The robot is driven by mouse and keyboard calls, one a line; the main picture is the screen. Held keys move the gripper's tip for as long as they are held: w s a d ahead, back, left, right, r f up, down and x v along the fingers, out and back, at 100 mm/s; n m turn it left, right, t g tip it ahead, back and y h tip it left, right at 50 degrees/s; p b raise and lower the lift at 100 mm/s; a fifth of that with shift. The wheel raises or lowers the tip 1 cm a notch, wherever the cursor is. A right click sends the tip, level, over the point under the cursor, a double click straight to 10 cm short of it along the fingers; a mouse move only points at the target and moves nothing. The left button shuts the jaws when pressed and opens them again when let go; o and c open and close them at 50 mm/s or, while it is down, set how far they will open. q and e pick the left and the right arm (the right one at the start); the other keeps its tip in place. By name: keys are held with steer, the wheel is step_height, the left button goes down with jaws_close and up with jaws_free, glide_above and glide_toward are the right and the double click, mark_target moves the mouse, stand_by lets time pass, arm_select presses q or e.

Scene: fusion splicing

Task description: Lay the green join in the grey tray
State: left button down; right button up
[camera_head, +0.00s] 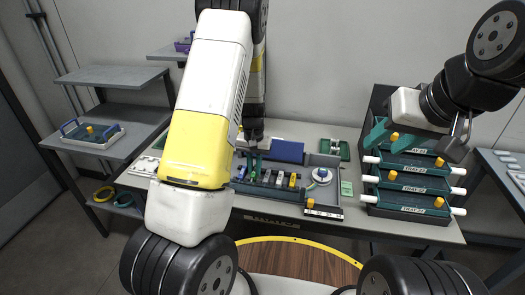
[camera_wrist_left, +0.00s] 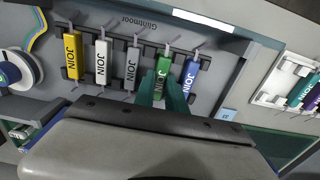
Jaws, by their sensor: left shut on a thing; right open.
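The green join (camera_wrist_left: 160,85) sits in a row of joins on a grey board, between the grey join (camera_wrist_left: 132,68) and the blue join (camera_wrist_left: 191,78). My left gripper (camera_wrist_left: 170,92) has its teal fingers closed on it; the join seems still in its rack slot. In the head view the left gripper (camera_head: 252,162) points down at the row's left part. A light grey tray (camera_head: 92,137) with blue handles and an orange knob stands on the left shelf. My right gripper (camera_head: 386,139) is open and empty, with its teal fingers apart before the tray rack.
Yellow (camera_wrist_left: 71,56) and white (camera_wrist_left: 101,62) joins stand in the same row. A white holder (camera_wrist_left: 287,85) with more joins is beside the board. A rack of teal trays (camera_head: 408,185) with white side handles stands at the right. A white reel (camera_head: 321,176) sits on the board's right.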

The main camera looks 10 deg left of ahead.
arm_select(q)
steer(key=shift+f, duration=0.65)
steer(key=c, duration=1.3)
jaws_free()
steer(key=shift+r, duration=0.1)
step_height(320, 180, up, 7)
steer(key=shift+r, duration=0.1)
steer(key=s+d+r+t+h, duration=0.1)
steer(key=s+r+t, duration=0.1)
steer(key=s+r, duration=0.5)
steer(key=s+d+r+t+h, duration=0.1)
steer(key=s+r, duration=0.2)
steer(key=r, duration=0.8)
steer(key=s+r+t, duration=0.1)
steer(key=s+r, duration=0.2)
steer(key=s, duration=0.4)
steer(key=s+r+t, duration=0.2)
steer(key=s+r, duration=0.2)
steer(key=s, duration=0.3)
steer(key=shift+s+r, duration=0.15)
steer(key=shift+r, duration=0.15)
